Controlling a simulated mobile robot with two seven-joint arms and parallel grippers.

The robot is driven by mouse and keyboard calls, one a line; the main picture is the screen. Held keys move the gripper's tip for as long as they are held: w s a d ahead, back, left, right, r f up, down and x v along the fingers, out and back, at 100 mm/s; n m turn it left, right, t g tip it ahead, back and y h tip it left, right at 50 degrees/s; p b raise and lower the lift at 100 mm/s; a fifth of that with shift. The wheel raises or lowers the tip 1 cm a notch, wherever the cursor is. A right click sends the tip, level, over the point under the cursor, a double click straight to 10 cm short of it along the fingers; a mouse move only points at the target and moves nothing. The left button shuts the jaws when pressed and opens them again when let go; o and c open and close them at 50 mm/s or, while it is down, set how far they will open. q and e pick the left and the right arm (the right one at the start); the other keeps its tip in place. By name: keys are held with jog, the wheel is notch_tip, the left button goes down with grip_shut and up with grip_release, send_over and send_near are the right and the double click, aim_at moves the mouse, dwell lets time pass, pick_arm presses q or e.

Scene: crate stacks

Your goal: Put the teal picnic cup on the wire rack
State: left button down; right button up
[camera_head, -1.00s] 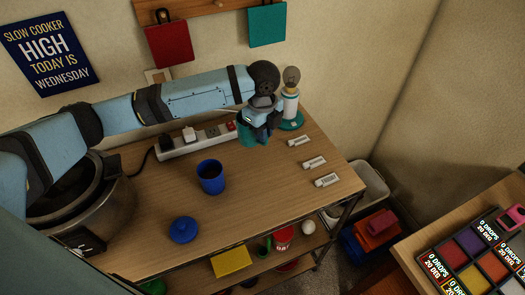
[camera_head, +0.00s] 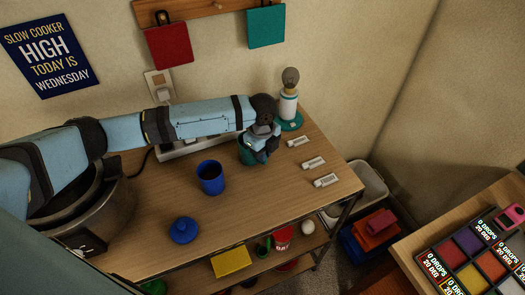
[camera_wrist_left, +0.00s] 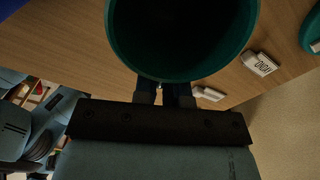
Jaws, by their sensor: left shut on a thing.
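The teal picnic cup (camera_head: 243,155) is at the back of the wooden table, partly hidden by my left gripper (camera_head: 262,152). My left gripper is shut on the cup's wall. In the left wrist view the cup (camera_wrist_left: 176,76) fills the top centre, its dark open mouth facing the camera, with the gripper fingers (camera_wrist_left: 165,93) at its near side. Whether the cup touches the table is hard to tell. I cannot make out a wire rack in either view. My right gripper is not in view.
A blue cup (camera_head: 210,178) and a blue lid (camera_head: 184,230) stand on the table (camera_head: 270,205). Several white labels (camera_head: 314,162) line its right side. A lamp (camera_head: 289,103) stands behind the gripper, a slow cooker (camera_head: 100,215) at left.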

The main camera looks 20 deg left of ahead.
pick_arm(q)
jog(key=c, duration=1.2)
grip_release()
jog(key=shift+a+r+b, duration=0.1)
jog(key=shift+r+b, duration=0.5)
jog(key=shift+r, duration=5.55)
